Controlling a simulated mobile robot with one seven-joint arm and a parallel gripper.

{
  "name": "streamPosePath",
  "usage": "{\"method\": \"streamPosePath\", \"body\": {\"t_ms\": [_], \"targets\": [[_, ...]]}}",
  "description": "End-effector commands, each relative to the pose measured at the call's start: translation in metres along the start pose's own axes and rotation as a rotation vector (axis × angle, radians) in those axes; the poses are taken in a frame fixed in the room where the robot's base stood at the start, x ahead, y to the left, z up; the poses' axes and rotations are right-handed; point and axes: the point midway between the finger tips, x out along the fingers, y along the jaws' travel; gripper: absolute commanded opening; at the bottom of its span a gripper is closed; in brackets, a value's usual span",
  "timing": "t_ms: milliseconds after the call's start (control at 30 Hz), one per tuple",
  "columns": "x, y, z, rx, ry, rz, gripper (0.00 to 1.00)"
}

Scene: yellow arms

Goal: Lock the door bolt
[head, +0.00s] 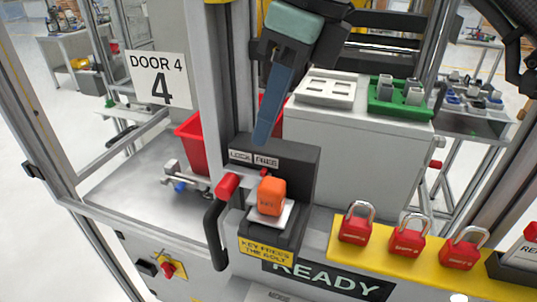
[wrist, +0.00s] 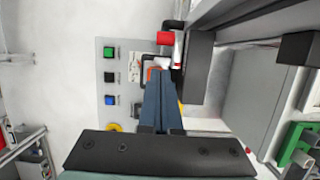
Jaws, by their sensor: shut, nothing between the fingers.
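The door bolt is a dark block (head: 300,160) on the door post, with a LOCK label (head: 241,156) on the left and a FREE label (head: 266,161) on the right. A red knob (head: 228,186) sticks out at its left end; it also shows in the wrist view (wrist: 164,38). An orange key-like block (head: 271,195) sits on a pale plate below the labels. A yellow sign (head: 266,252) reads "KEY FREES THE BOLT". My gripper (head: 262,140) points down with its blue fingers together and empty, just above the labels in the picture. I cannot tell whether it touches the block.
A black door handle (head: 213,237) hangs left of the bolt. Red padlocks (head: 407,240) hang on a yellow rail at right. A grey cabinet (head: 360,160) stands behind. The wrist view shows a panel with green (wrist: 109,52), black and blue buttons.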

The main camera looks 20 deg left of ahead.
Motion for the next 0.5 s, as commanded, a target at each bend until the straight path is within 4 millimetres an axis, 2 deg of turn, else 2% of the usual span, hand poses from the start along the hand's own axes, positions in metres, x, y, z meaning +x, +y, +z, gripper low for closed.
{"method": "streamPosePath", "body": {"t_ms": [167,500], "targets": [[0.007,0.0,0.0,0.0,0.0,0.001,0.0],[0.064,0.001,0.001,0.0,-0.002,0.004,0.0]]}}
